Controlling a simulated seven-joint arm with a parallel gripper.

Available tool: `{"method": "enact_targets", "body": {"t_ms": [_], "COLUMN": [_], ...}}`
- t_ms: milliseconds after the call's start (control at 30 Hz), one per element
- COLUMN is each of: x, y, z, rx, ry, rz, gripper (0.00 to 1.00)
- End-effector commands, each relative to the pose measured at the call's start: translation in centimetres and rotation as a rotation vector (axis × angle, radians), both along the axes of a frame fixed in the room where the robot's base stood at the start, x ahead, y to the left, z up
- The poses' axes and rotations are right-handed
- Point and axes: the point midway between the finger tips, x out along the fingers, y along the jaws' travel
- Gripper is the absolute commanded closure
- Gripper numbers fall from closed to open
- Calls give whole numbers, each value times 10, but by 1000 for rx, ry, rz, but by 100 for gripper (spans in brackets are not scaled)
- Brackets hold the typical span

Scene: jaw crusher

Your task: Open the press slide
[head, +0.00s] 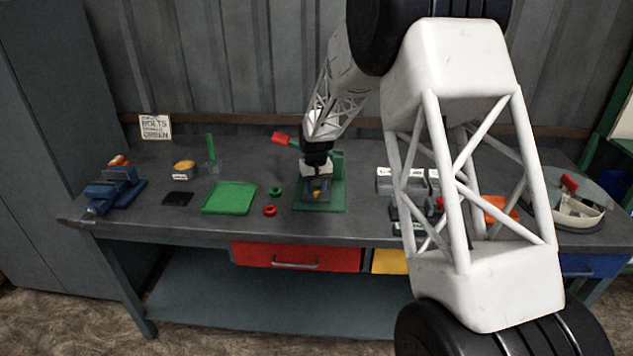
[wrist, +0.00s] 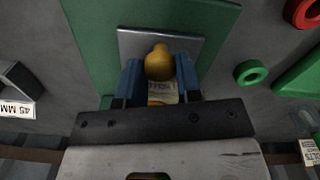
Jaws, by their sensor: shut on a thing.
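The press stands mid-table with a green base (head: 334,206) and a red-tipped lever (head: 283,139). Its green base also shows in the wrist view (wrist: 92,40). A grey slide plate (wrist: 192,44) lies on the base and carries a rounded yellow knob (wrist: 159,62). My gripper (wrist: 158,82) has its two blue fingers on either side of the knob, shut on it. In the head view my gripper (head: 318,184) is low over the front of the press, with the yellow knob (head: 316,194) just showing. A paper label behind the knob is partly hidden.
A green tray (head: 229,198), green ring (head: 276,191) and red ring (head: 270,210) lie left of the press. A blue vise (head: 113,190) stands far left. Grey blocks (head: 400,181) stand right, partly behind my arm. The table front before the press is clear.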

Motion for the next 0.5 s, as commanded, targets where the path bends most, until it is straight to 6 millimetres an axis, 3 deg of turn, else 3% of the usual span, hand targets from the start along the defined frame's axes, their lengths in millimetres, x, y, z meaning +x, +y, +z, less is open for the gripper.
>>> {"method": "enact_targets", "body": {"t_ms": [300,500], "x": [-35,-48], "y": [0,0], "z": [2,2], "rx": [1,1], "ry": [-2,-2], "rz": [2,1], "gripper": [100,100]}}
